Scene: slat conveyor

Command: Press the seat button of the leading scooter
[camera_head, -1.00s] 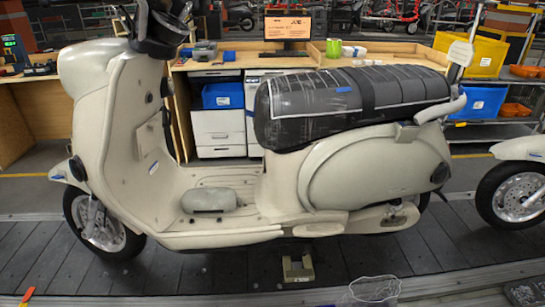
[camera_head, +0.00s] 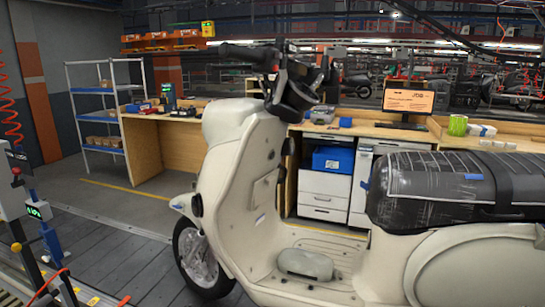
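The leading scooter (camera_head: 236,150) is cream-coloured and stands upright on the slat conveyor (camera_head: 130,265). I cannot make out the seat button. Neither of my grippers is in view.
A wooden workbench (camera_head: 165,117) with a monitor (camera_head: 408,101) and white drawers (camera_head: 325,194) stands behind the scooter. A shelf rack (camera_head: 100,88) is at the back left. A post with a small display (camera_head: 38,211) stands at the left edge. The floor between is clear.

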